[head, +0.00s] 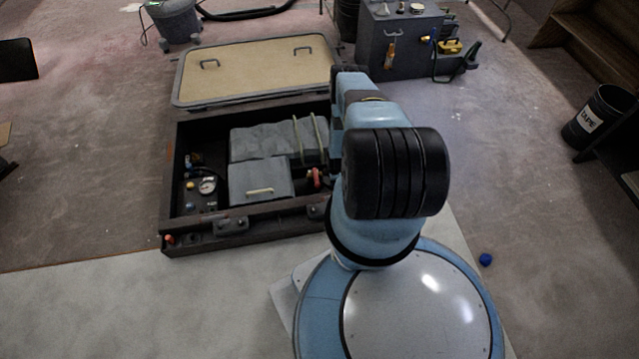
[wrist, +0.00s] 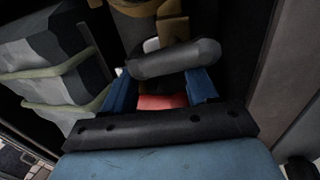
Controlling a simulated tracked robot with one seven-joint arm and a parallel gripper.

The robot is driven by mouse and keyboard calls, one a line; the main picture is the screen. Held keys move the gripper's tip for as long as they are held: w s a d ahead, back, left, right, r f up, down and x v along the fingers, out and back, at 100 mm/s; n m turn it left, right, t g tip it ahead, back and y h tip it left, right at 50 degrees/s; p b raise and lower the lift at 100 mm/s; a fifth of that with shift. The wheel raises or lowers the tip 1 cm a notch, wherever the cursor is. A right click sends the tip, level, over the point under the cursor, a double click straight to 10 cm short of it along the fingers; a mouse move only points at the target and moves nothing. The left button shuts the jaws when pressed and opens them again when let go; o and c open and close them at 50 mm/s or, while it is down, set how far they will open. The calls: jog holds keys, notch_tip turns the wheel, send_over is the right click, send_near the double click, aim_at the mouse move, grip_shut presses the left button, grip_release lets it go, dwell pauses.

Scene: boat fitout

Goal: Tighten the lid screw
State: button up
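My gripper (wrist: 166,88) shows in the wrist view with two blue fingers standing apart. A dark rounded bar (wrist: 175,58) lies across their far ends, and a red piece (wrist: 160,101) shows between them. I cannot tell whether the fingers press on either one. In the head view my arm hides the gripper. The lid (head: 255,72), a tan panel in a grey frame with two handles, lies open behind the dark box (head: 240,232). I cannot pick out the lid screw in either view.
The box holds a grey block (head: 260,180) with a pale handle, a strapped grey bundle (head: 272,139), a gauge (head: 207,185) and a red fitting (head: 315,178). A grey cabinet (head: 398,45) stands behind. A small blue ball (head: 486,259) lies on the floor at right.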

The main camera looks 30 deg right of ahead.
jog(key=shift+o, duration=0.7)
jog(key=d, duration=0.4)
jog(key=shift+s+d, duration=0.15)
jog(key=shift+s, duration=0.15)
jog(key=shift+o, duration=0.2)
jog(key=a, duration=0.2)
jog(key=a+r, duration=0.1)
jog(key=a, duration=0.1)
jog(key=shift+w+r, duration=0.1)
jog(key=shift+w, duration=0.3)
jog(key=a+r, duration=0.3)
jog(key=r, duration=1.1)
jog(key=shift+a+r, duration=0.15)
jog(key=shift+r, duration=0.1)
jog(key=v, duration=1.3)
jog(key=shift+r, duration=0.3)
